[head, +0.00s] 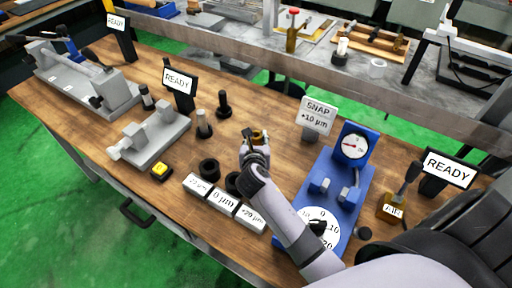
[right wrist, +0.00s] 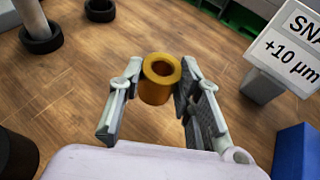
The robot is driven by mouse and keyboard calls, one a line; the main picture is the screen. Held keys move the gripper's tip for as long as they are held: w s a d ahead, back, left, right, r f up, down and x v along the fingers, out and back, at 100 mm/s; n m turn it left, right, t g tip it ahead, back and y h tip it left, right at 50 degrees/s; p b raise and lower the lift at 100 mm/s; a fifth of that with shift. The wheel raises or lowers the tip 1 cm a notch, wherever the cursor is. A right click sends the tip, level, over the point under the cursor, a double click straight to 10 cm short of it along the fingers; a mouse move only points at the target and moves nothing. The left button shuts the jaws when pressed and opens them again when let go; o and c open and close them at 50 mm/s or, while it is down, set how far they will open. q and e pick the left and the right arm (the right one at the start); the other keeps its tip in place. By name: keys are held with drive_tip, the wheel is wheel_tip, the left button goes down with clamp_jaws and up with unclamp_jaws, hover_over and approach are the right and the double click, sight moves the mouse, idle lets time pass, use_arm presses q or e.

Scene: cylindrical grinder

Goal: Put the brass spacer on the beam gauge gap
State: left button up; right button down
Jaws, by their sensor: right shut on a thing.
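The brass spacer (right wrist: 158,82), a short flanged hollow cylinder, is between the fingers of my right gripper (right wrist: 160,95), which is shut on it. In the head view the spacer (head: 259,136) and my right gripper (head: 256,139) show over the middle of the wooden table. A blue gauge (head: 360,181) with a round dial stands to the right of the gripper. It has two short blue blocks (head: 319,187) with a gap between them, which looks empty. The spacer is apart from the gauge. My left gripper is not in view.
A sign (head: 318,114) reading SNAP +10 µm stands between gripper and gauge, towards the back. Labelled white blocks (head: 223,202) and black rings (head: 209,169) lie left of my arm. A grey fixture (head: 150,138) is farther left. An AIR block (head: 393,208) stands right of the gauge.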

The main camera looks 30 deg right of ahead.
drive_tip(key=shift+f, duration=1.7)
drive_tip(key=shift+f, duration=0.1)
drive_tip(key=c, duration=1.2)
unclamp_jaws()
drive_tip(key=shift+o, duration=0.2)
